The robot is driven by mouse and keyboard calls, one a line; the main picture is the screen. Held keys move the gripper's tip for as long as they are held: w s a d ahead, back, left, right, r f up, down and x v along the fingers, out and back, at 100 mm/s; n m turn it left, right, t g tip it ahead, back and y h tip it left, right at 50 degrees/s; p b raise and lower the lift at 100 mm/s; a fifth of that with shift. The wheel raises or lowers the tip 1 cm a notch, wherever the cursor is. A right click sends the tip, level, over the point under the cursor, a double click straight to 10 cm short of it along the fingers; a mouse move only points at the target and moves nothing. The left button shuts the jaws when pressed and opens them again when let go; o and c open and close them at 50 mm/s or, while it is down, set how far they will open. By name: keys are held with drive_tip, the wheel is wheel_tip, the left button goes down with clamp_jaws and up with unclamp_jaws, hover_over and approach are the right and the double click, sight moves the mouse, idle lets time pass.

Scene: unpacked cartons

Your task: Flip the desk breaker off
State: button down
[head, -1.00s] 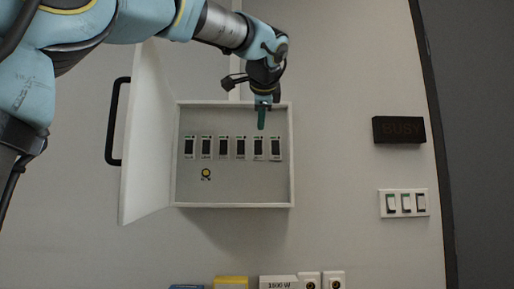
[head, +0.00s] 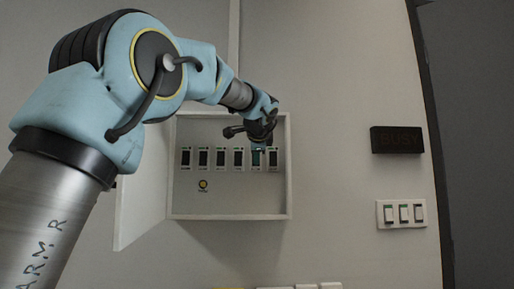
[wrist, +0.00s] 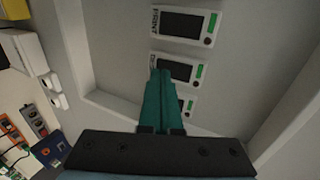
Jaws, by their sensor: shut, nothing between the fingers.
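The breaker box (head: 230,216) is open on the wall, with a row of dark rocker breakers inside. In the wrist view one breaker (wrist: 182,70) has a label starting with "D", the rest hidden by my fingers; it shows a green mark at one end. It is fifth from the left in the head view. My gripper (head: 258,151) is shut and empty, its teal fingertips (wrist: 163,74) over the label end of that breaker. I cannot tell whether they touch it.
The PRINT breaker (wrist: 180,24) is on one side and the last breaker (wrist: 187,104) on the other, partly behind my fingers. The box door (head: 141,190) stands open at left.

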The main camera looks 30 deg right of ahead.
drive_tip(key=shift+w+d+f, duration=0.1)
drive_tip(key=shift+w+d, duration=0.05)
drive_tip(key=shift+w, duration=0.25)
drive_tip(key=shift+w+d, duration=0.1)
drive_tip(key=shift+w, duration=0.05)
drive_tip(key=shift+p, duration=0.3)
drive_tip(key=shift+r+p, duration=0.7)
drive_tip(key=shift+r, duration=0.45)
drive_tip(key=shift+f, duration=0.2)
